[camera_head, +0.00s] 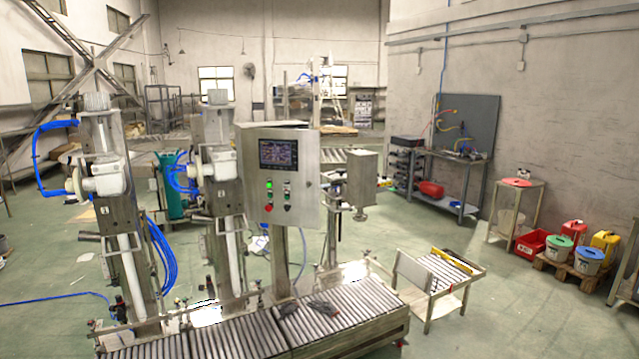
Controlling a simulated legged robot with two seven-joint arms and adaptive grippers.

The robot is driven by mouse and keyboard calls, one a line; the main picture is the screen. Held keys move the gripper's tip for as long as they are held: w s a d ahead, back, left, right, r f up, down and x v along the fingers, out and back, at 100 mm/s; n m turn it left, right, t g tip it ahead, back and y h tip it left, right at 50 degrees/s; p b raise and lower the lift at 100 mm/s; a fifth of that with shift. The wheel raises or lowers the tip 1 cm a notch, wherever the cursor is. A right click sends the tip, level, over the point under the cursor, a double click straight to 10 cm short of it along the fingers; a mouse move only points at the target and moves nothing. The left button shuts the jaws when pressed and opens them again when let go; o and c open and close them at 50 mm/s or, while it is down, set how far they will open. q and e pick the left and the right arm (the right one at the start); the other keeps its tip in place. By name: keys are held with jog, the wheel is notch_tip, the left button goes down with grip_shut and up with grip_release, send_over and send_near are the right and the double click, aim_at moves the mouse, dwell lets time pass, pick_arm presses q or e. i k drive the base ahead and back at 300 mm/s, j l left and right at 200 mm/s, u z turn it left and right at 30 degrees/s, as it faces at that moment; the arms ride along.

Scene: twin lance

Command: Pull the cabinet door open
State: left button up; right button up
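The cabinet is a grey metal control box (312,150) on a post in the middle of the view. Its front door (270,212) carries a dark screen (278,154), a green light, a red button and a black switch. A small dark latch (308,184) sits near the door's right edge. The door looks shut against the box, with no clear gap visible. Neither of my grippers shows in the head view, and nothing touches the door.
A roller conveyor (240,335) with small dark items (322,308) on it runs below the cabinet. Two lance columns (115,215) with blue hoses stand at left. A small roller table (440,275) stands right. Green floor (530,320) is open at lower right.

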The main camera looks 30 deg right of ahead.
aim_at(304, 202)
jog(key=i+l+z, duration=0.1)
jog(key=i+l, duration=0.7)
jog(key=l, duration=0.15)
